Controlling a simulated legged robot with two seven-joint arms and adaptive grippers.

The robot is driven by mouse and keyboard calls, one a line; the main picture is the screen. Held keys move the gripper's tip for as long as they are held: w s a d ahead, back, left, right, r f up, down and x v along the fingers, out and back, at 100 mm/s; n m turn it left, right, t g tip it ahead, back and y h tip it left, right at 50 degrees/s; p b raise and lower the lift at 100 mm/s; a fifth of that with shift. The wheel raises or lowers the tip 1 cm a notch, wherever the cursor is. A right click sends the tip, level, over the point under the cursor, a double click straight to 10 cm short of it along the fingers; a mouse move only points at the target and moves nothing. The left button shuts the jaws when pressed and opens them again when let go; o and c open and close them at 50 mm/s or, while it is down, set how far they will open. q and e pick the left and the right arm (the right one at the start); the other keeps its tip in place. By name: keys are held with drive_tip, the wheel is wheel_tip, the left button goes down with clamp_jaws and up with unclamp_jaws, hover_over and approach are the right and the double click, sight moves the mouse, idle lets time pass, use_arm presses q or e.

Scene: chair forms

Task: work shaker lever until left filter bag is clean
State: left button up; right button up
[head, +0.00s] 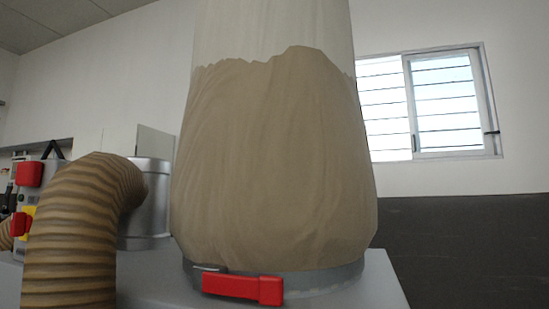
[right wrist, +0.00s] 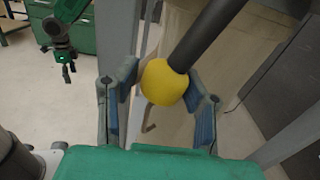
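The filter bag (head: 275,160) stands upright in the middle of the head view. Its lower part is coated in brown dust with a ragged upper edge; the cloth above is pale. A band with a red clamp (head: 240,288) rings its base. In the right wrist view, the lever (right wrist: 215,30) is a dark bar ending in a yellow ball knob (right wrist: 165,83). My right gripper (right wrist: 164,85) has its blue pads against both sides of the knob. My left gripper (right wrist: 66,65) hangs at the upper left of that view, away from the lever; its fingers are too small to read.
A brown ribbed hose (head: 75,225) bends into a metal duct (head: 150,205) left of the bag. Red and yellow controls (head: 28,175) sit at the far left. A window (head: 425,103) is behind. Grey posts (right wrist: 117,30) stand close around the lever in the right wrist view.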

drive_tip(key=s, duration=0.1)
drive_tip(key=s+r, duration=0.1)
drive_tip(key=s, duration=0.1)
drive_tip(key=shift+a+r+p, duration=0.2)
drive_tip(key=shift+a+p, duration=0.15)
drive_tip(key=s+r+p, duration=0.1)
drive_tip(key=s, duration=0.1)
drive_tip(key=s+a+r+p, duration=0.1)
drive_tip(key=s+r+p, duration=0.1)
drive_tip(key=shift+s+r, duration=0.1)
drive_tip(key=shift+r, duration=0.2)
